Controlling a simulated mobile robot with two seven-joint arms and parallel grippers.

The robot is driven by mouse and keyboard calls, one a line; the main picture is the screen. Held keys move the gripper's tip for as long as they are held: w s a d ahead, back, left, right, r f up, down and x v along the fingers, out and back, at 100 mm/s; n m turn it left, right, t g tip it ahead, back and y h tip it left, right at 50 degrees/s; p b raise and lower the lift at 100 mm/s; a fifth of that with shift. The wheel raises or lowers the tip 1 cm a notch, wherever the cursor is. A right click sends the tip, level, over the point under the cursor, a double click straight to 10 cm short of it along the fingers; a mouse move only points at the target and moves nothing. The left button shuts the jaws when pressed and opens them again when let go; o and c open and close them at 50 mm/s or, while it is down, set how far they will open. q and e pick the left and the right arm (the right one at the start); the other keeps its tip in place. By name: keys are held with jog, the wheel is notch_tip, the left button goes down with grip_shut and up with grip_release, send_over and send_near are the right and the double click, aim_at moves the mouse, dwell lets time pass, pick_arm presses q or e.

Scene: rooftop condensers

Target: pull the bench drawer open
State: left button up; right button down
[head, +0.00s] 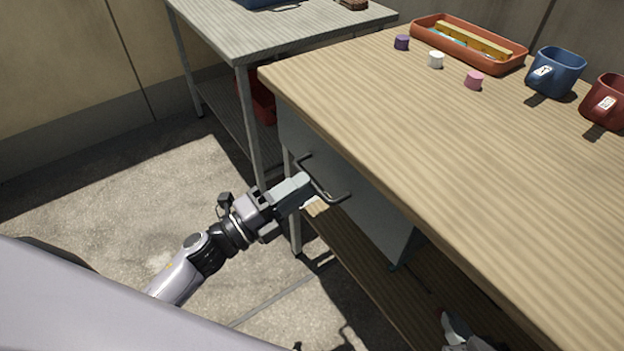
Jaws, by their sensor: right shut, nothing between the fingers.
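The bench (430,120) has a striped wooden top and a grey drawer (365,205) under its near left edge. The drawer front looks about level with the bench edge. A dark bar handle (335,197) stands out from the drawer front. My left gripper (307,181) is at the far part of this handle, its fingertips at the bar. The gap between its fingers is hidden, so I cannot tell whether they grip the bar. My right gripper (452,326) shows partly at the lower right, low beside the bench, shut and empty, away from the handle.
On the bench top are an orange tray (425,29), a purple (401,42), a white (436,60) and a pink cap (474,80), a blue mug (556,74) and a red mug (606,103). A grey metal table (270,35) stands behind. Floor left of the bench is clear.

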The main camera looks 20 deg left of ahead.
pick_arm(q)
jog(key=shift+x, duration=1.5)
jog(key=shift+c, duration=0.3)
grip_shut()
